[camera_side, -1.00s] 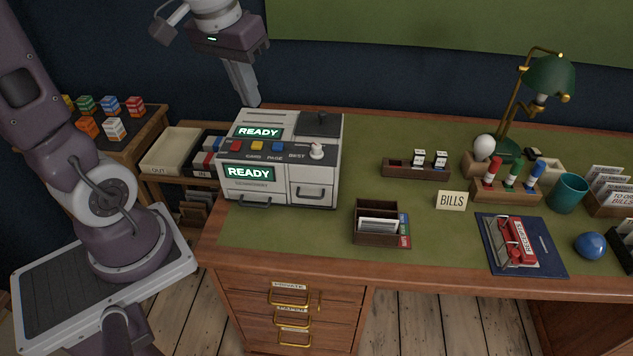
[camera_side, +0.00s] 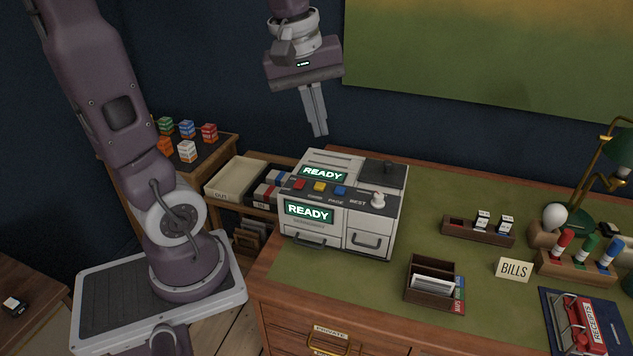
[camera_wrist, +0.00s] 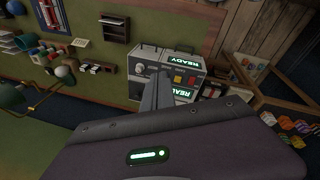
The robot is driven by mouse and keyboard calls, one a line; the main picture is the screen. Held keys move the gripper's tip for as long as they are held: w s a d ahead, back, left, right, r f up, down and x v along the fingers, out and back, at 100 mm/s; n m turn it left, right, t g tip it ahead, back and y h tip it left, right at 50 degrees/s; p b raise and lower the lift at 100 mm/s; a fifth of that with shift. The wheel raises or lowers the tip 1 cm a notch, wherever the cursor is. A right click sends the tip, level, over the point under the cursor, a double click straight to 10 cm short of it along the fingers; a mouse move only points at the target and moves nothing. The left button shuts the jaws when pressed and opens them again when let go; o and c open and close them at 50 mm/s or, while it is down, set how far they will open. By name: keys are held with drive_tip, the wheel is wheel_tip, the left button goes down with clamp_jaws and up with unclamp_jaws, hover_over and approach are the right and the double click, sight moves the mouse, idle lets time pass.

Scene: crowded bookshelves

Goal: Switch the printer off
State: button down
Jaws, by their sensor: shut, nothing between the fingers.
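The printer (camera_side: 352,232) is a pale grey box at the desk's left end. Two green-lit screens on it read READY. Its sloped top panel carries a red button (camera_side: 299,184), a yellow button (camera_side: 319,187), a blue button (camera_side: 340,191) and a white knob (camera_side: 378,198) at the right. In the wrist view the printer (camera_wrist: 150,62) is partly hidden behind my fingers. My gripper (camera_side: 320,134) is shut and empty, above the back of the printer in the side view and apart from it. It also shows in the wrist view (camera_wrist: 154,70).
Trays (camera_side: 237,178) stand left of the printer, and a side table (camera_side: 190,165) holds several coloured boxes. On the desk are a card holder (camera_side: 434,284), a BILLS sign (camera_side: 513,269), a stamp rack (camera_side: 478,232) and a green lamp (camera_side: 618,138).

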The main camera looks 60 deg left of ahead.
drive_tip(key=w+a+f+n+g, duration=0.1)
drive_tip(key=w+a+f+n, duration=0.1)
drive_tip(key=a+n, duration=0.25)
drive_tip(key=w+a+f+n+g, duration=0.1)
drive_tip(key=w+a+f+n, duration=0.1)
drive_tip(key=a+n, duration=0.3)
drive_tip(key=n, duration=0.4)
hover_over(301, 181)
wheel_tip(301, 181, down, 4)
drive_tip(key=shift+s+f+g, duration=0.1)
drive_tip(key=shift+g, duration=0.3)
wheel_tip(301, 181, down, 14)
drive_tip(key=shift+f, duration=0.1)
